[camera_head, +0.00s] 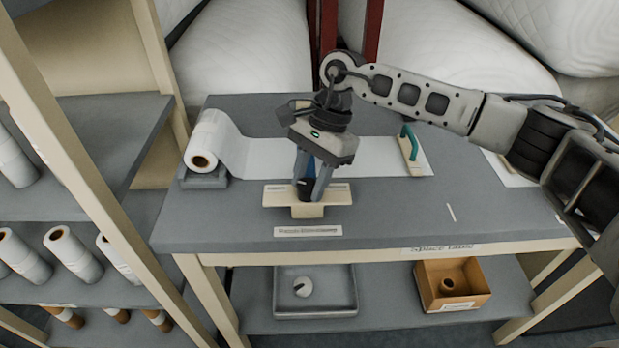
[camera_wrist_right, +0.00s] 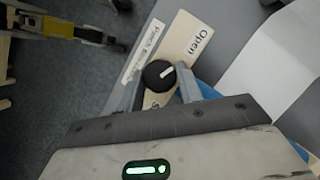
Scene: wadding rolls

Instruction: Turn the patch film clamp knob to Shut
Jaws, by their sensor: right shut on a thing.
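The clamp knob (camera_wrist_right: 158,76) is round and black with a white pointer mark. In the right wrist view the mark points up and right, roughly toward the side of the "Open" label (camera_wrist_right: 199,41). Another label below the knob is mostly hidden by my gripper. The knob sits on a cream clamp board (camera_head: 337,194) on the table, near the front edge. My right gripper (camera_head: 312,192) reaches down over the board, its fingers on both sides of the knob and shut on it.
A white film roll (camera_head: 205,150) stands at the table's back left, its sheet stretching right. A green-handled tool (camera_head: 410,143) lies on the sheet. A grey tray (camera_head: 316,292) and a cardboard box (camera_head: 452,286) are on the lower shelf. A roll rack stands left.

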